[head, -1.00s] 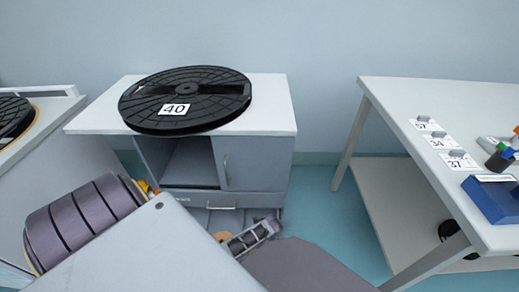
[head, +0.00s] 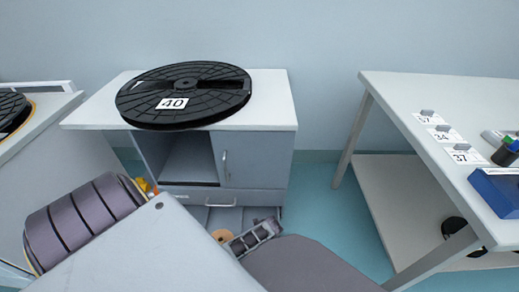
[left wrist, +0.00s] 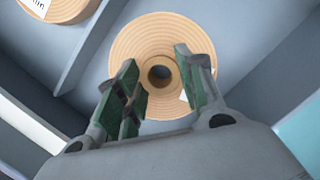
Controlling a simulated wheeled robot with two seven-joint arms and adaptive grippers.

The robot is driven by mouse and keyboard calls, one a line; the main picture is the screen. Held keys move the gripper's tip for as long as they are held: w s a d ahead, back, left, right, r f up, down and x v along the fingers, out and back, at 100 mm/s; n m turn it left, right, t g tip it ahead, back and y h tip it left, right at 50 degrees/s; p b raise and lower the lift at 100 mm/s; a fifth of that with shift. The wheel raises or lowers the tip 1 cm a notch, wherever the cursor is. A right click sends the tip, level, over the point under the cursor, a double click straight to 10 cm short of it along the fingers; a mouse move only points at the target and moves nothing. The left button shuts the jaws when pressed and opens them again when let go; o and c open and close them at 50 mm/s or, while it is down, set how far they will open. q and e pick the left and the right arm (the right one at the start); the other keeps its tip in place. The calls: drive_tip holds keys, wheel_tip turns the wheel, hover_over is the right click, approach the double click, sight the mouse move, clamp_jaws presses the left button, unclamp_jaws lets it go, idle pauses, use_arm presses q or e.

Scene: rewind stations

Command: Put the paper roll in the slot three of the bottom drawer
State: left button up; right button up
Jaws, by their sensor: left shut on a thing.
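The tan paper roll (left wrist: 160,32) lies flat below my left gripper (left wrist: 163,88) in the left wrist view, its round core hole between the fingers. The green-padded fingers are shut on the roll, with a gap between them. The roll is over or in a grey compartment of the drawer (left wrist: 92,45); I cannot tell its height or the slot number. In the head view, the roll (head: 222,236) shows as a small tan piece beside my left gripper (head: 255,236), low in front of the cabinet (head: 257,158). My arm hides most of the drawer. My right gripper is not in view.
A second tan roll (left wrist: 62,6) with a white label lies across a divider. A black reel (head: 185,97) marked 40 lies on the cabinet top. A white table (head: 415,92) with number cards and a blue box (head: 497,190) stands right, with clear floor between.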

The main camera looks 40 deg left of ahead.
sight(265, 248)
use_arm(q)
drive_tip(key=shift+f, duration=0.4)
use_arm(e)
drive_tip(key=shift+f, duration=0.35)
use_arm(q)
drive_tip(key=o, duration=1.3)
drive_tip(key=shift+f, duration=0.1)
drive_tip(key=shift+c, duration=0.2)
drive_tip(key=shift+p+v, duration=0.3)
drive_tip(key=shift+v, duration=0.45)
drive_tip(key=shift+d+r+p, duration=0.1)
drive_tip(key=shift+r+p, duration=0.3)
drive_tip(key=shift+r, duration=0.25)
drive_tip(key=p+v, duration=0.2)
drive_tip(key=v, duration=0.1)
drive_tip(key=shift+r, duration=0.3)
drive_tip(key=shift+p+v, duration=1.5)
drive_tip(key=shift+v, duration=1.4)
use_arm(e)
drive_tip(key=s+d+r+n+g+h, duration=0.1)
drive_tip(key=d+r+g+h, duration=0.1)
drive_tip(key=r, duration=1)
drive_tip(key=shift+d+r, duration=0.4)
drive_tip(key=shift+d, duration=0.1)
use_arm(q)
drive_tip(key=shift+d, duration=0.15)
